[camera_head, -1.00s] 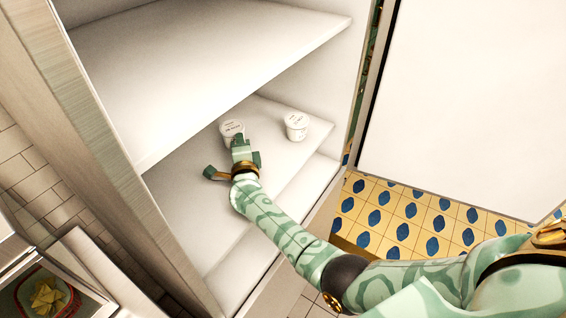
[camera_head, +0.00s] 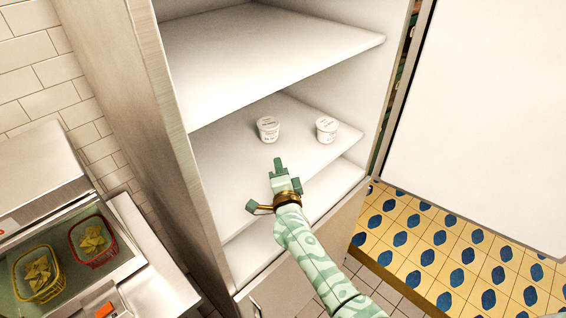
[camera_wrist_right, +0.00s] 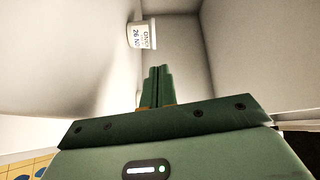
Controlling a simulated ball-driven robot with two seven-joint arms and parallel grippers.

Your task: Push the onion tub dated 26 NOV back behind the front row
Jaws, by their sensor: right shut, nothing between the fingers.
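Two small white lidded tubs stand upright on the fridge's middle shelf (camera_head: 232,165). The left tub (camera_head: 268,131) is set a little further from the shelf's front edge than the right tub (camera_head: 327,131). Their labels are too small to read in the head view. My left gripper is out of view.
An empty upper shelf (camera_head: 260,50) lies above the tubs. The fridge's side wall (camera_head: 165,110) is at left and its open white door (camera_head: 490,110) at right. Baskets of yellow food (camera_head: 92,240) stand at lower left. The shelf around the tubs is clear.

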